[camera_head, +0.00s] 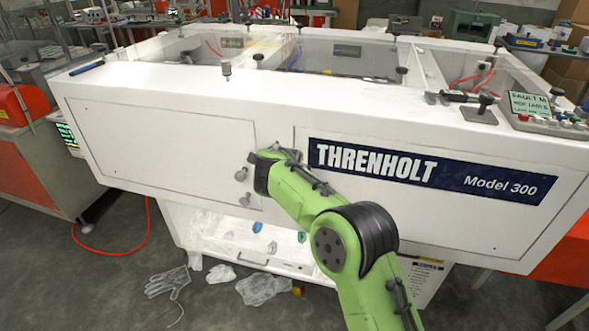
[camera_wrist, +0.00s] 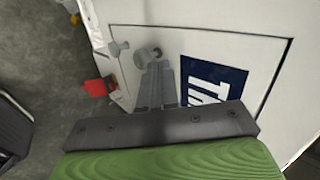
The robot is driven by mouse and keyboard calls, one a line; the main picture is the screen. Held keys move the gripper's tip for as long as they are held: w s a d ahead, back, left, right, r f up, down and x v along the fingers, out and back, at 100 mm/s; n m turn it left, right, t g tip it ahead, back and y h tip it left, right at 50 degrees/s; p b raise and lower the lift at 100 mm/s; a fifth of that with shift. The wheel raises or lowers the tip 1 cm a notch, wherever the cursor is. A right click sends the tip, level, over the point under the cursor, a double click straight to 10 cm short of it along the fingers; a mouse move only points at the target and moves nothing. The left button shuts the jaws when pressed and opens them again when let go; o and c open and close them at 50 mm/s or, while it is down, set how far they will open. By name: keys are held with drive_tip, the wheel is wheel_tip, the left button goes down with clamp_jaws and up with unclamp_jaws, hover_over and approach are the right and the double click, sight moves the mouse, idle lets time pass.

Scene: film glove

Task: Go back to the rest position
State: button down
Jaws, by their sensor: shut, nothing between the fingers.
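My gripper shows in the wrist view (camera_wrist: 159,85) as two grey fingers lying together, with nothing between them. They point toward the front of a white machine (camera_wrist: 215,40), near a round grey knob (camera_wrist: 147,54); whether they touch it I cannot tell. In the head view my green arm reaches up from the bottom to the front of the white machine (camera_head: 190,110). The black wrist end is in front of the panel, just right of two knobs, an upper one (camera_head: 240,174) and a lower one (camera_head: 245,199). The fingers are mostly hidden there.
A dark blue THRENHOLT sign (camera_head: 430,180) is right of my wrist. A control box (camera_head: 540,110) sits at the machine's top right. Gloves (camera_head: 168,283) and clear film (camera_head: 262,289) lie on the floor by the lower shelf. A red cable (camera_head: 110,252) lies at the left.

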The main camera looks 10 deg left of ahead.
drive_tip(key=s+d+r+n+p, duration=0.1)
drive_tip(key=s+d+r+n, duration=0.15)
drive_tip(key=r, duration=0.25)
drive_tip(key=s+d+r+n, duration=0.1)
drive_tip(key=d+r+n, duration=0.1)
drive_tip(key=d+r, duration=0.25)
drive_tip(key=s+d+r+n+g+p, duration=0.1)
drive_tip(key=s+d+r+n, duration=0.6)
drive_tip(key=s+d, duration=0.55)
drive_tip(key=s+d+f+n+g, duration=0.1)
drive_tip(key=s+d+n, duration=0.1)
drive_tip(key=s, duration=0.6)
drive_tip(key=s+d+f+n+p, duration=0.1)
drive_tip(key=s+d+f+n, duration=0.1)
drive_tip(key=s, duration=0.7)
drive_tip(key=s+d+f+n+g+p, duration=0.1)
drive_tip(key=s+d+f+n, duration=0.1)
drive_tip(key=s, duration=0.6)
drive_tip(key=shift+s+d+g, duration=0.2)
drive_tip(key=shift+d+g, duration=0.1)
drive_tip(key=shift+d, duration=0.6)
